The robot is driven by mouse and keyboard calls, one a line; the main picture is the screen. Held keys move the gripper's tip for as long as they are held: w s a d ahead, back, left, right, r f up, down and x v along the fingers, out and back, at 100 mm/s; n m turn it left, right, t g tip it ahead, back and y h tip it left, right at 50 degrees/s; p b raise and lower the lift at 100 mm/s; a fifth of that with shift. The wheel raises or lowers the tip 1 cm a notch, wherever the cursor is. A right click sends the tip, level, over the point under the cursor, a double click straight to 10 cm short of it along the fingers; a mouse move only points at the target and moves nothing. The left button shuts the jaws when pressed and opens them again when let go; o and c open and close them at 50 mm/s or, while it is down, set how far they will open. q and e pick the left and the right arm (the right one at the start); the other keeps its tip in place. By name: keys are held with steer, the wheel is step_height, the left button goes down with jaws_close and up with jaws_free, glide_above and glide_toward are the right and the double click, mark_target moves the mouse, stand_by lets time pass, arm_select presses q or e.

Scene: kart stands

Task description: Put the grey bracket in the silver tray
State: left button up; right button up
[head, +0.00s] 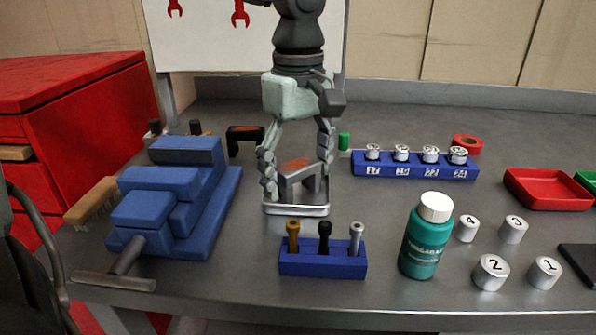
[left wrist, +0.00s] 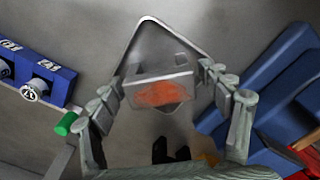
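The grey bracket (head: 300,181), with an orange-rust patch on top, stands on its legs over the small silver tray (head: 296,211). The left wrist view shows the bracket (left wrist: 158,92) within the tray's outline, and the tray's rim (left wrist: 185,36) beyond it. My left gripper (head: 297,172) points down with its fingers on either side of the bracket. In the left wrist view the fingers (left wrist: 162,78) are spread, with a narrow gap on the right of the bracket; contact on the left is unclear. My right gripper is not in view.
A blue vise (head: 170,195) stands left. A blue holder (head: 322,263) with several tools is in front. A green bottle (head: 427,240) and numbered cylinders (head: 491,271) stand right. A blue numbered rack (head: 415,171) and red tray (head: 545,190) are farther back.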

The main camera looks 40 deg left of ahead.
mark_target(298, 165)
arm_select(q)
steer(key=shift+r, duration=0.25)
step_height(298, 165, up, 11)
steer(key=shift+f, duration=0.1)
steer(key=shift+r, duration=0.5)
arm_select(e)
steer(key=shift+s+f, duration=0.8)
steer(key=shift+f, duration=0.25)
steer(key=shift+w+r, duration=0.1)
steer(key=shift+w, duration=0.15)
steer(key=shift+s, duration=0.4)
